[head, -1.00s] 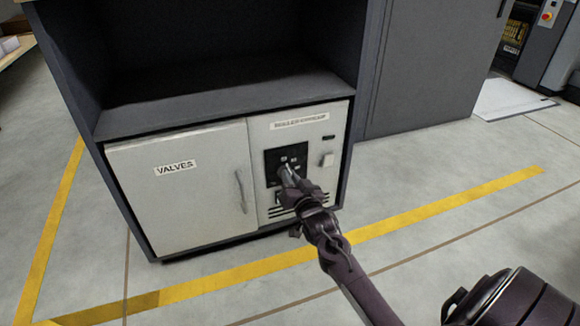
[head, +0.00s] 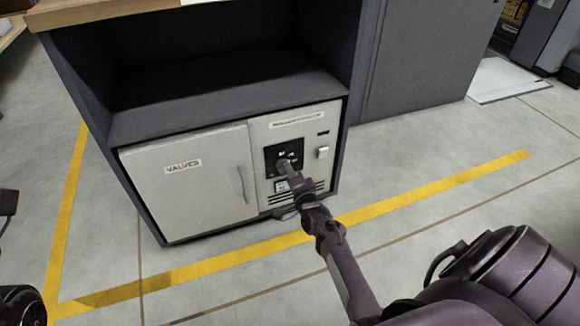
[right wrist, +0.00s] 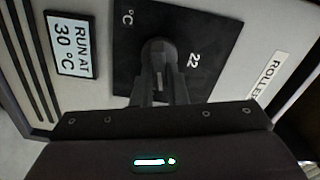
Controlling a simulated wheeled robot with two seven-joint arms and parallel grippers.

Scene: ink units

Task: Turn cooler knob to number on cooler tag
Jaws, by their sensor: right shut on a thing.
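The cooler panel (head: 258,133) is the pale right-hand door of a low cabinet. Its round dark knob (right wrist: 159,50) sits on a black square dial plate (right wrist: 205,22), which also shows in the head view (head: 270,154). A "22" and a "°C" are readable on the plate; other marks are hidden or too small. The cooler tag (right wrist: 72,45) reads "RUN AT 30 °C" and shows below the dial in the head view (head: 281,186). My right gripper (right wrist: 162,80) is shut on the knob, a finger on each side. My left gripper cannot be made out.
A white door marked "VALVES" (head: 190,190) with an upright handle is left of the panel. A small pale switch (head: 322,152) and vent slots are near the dial. An open dark shelf (head: 225,100) is above. Yellow floor tape (head: 400,205) runs in front; the floor there is clear.

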